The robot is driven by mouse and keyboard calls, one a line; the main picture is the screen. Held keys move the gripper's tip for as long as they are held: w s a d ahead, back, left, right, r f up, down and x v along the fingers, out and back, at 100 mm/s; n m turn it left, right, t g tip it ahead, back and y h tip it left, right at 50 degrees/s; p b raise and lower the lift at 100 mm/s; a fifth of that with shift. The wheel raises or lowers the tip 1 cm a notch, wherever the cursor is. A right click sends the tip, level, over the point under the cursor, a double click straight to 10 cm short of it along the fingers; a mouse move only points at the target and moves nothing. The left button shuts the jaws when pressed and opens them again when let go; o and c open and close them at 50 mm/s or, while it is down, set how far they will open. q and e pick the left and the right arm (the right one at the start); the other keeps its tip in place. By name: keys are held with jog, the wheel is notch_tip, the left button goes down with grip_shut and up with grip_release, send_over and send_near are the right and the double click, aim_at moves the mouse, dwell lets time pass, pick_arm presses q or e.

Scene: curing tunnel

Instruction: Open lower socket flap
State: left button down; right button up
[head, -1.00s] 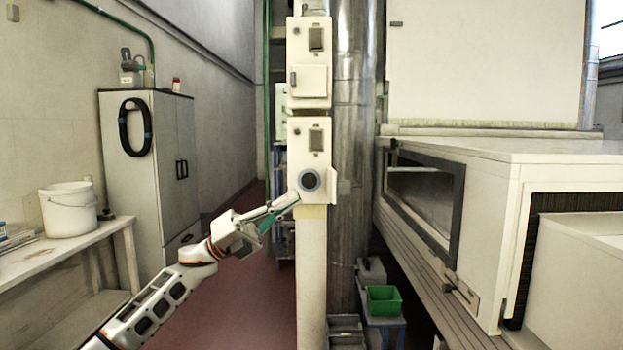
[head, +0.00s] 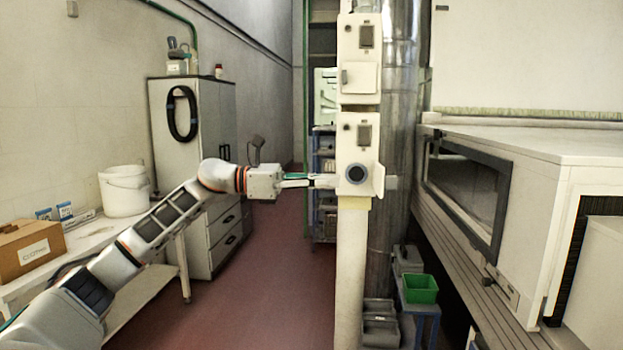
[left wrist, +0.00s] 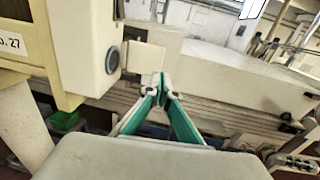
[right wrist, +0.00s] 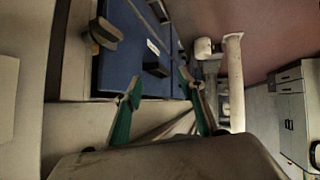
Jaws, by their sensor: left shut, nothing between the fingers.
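The lower socket box (head: 345,135) is on the pale post, with its round dark socket (head: 356,173) uncovered. Its flap (head: 391,183) stands open to the right of the socket. In the left wrist view the flap (left wrist: 146,58) sticks out as a pale plate beside the socket (left wrist: 112,60). My left gripper (head: 326,181) is shut and empty, with its tips at the left side of the box in the head view. Whether it touches the box I cannot tell. My right gripper (right wrist: 158,88) is open and empty, away from the box.
An upper socket box (head: 350,20) with a closed flap (head: 359,78) is above. The white tunnel housing (head: 545,155) stands at the right. A green bin (head: 420,288) is low beside the post. A workbench (head: 90,240) and cabinet (head: 225,120) are at the left.

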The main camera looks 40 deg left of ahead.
aim_at(380, 181)
pick_arm(q)
jog(key=p+x, duration=0.1)
jog(key=x, duration=0.6)
jog(key=shift+r, duration=0.1)
jog(key=shift+w+d, duration=0.4)
jog(key=shift+d, duration=0.1)
